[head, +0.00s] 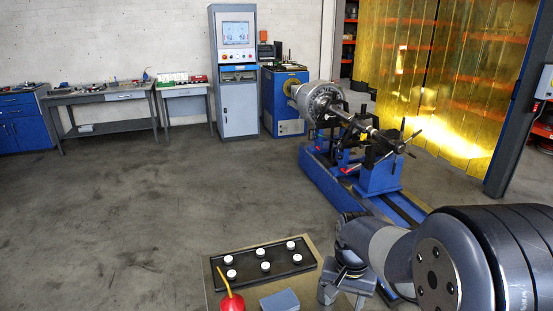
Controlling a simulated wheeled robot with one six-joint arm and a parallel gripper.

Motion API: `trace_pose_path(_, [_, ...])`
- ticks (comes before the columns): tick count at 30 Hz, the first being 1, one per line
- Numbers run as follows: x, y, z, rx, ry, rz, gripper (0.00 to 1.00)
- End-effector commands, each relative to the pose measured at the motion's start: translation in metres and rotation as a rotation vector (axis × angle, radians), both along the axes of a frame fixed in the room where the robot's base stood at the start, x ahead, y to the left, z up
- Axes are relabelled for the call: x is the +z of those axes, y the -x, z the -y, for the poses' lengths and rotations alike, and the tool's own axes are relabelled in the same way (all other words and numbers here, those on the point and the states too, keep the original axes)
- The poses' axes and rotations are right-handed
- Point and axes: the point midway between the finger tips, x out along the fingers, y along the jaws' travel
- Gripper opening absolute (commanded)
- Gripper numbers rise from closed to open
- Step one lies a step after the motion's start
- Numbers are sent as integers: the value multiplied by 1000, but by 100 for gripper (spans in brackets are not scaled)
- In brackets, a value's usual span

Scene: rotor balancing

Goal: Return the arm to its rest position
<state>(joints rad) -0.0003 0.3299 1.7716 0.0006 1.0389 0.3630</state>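My arm (440,255) comes in from the lower right corner of the head view, folded low in front of my body. My gripper (344,296) is at the arm's end, pointing down beside the right side of a tan work surface (213,277). Its two grey fingers look spread apart, with nothing seen between them. Parts of the fingertips are near the bottom edge of the view.
A black tray (247,266) with several white-topped pieces, a red bottle (231,301) and a grey-blue block (280,301) lie left of my gripper. The blue balancing machine (380,178) with its rotor (318,105) stands ahead. Open floor (130,215) lies to the left.

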Motion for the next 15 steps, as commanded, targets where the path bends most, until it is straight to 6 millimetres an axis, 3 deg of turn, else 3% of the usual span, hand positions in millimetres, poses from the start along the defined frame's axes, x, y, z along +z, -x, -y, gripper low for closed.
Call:
trace_pose_path(1, [10, 0, 0, 0, 0, 0, 51])
trace_pose_path(6, [20, 0, 0, 0, 0, 0, 51])
trace_pose_path(15, [23, 0, 0, 0, 0, -1, 51])
